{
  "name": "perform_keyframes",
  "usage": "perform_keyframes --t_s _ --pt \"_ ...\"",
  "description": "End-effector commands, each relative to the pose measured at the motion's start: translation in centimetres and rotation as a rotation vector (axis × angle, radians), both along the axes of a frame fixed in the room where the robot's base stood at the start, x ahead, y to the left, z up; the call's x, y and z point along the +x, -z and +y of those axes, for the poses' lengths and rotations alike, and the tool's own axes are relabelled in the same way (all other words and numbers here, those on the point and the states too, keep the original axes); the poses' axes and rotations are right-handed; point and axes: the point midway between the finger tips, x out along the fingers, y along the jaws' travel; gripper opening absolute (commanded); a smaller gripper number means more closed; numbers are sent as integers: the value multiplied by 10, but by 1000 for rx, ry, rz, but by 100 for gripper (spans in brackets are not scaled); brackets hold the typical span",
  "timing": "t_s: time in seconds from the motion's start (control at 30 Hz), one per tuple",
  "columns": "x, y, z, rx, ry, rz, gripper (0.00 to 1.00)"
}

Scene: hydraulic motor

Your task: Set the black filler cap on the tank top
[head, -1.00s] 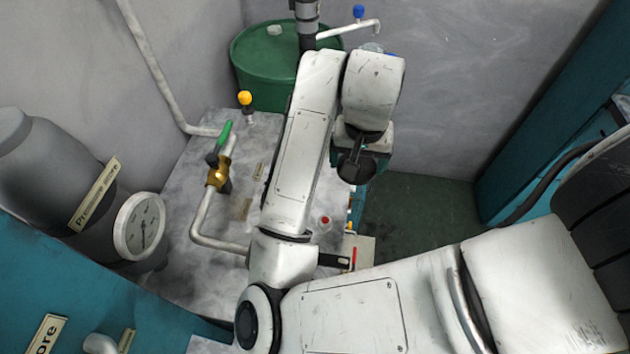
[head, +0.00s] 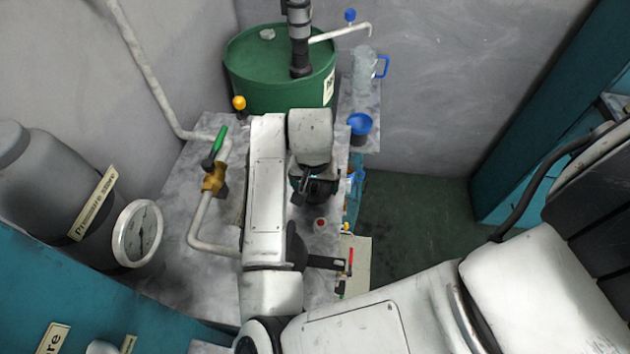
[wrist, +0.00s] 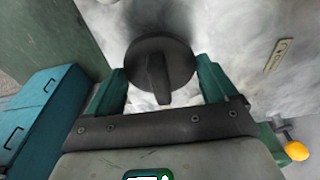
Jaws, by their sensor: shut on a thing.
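The black filler cap (wrist: 158,62), a round disc with a raised bar, is between the green fingers of my gripper (wrist: 160,82) in the wrist view. My gripper is shut on it. In the head view my gripper (head: 315,187) is over the right part of the tank top (head: 180,240), a pale mottled surface. Pale tank surface (wrist: 235,45) also shows beyond the cap in the wrist view. I cannot tell the height of the cap above it. My arm hides part of the tank top, and I see no filler opening.
A green drum (head: 275,75) stands behind the tank. A brass valve with a green handle (head: 213,170) and a yellow knob (head: 239,103) rise on the left. A blue cup (head: 359,124) and clear jug (head: 364,68) stand at back right. A red-handled part (head: 350,262) is in front.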

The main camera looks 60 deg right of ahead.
Motion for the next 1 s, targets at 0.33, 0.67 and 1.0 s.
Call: perform_keyframes --t_s 0.33,0.67,1.0 --pt "0 3 0 0 0 0 90" --pt "0 2 0 0 0 0 100" --pt "-2 -40 5 -2 3 -4 100"
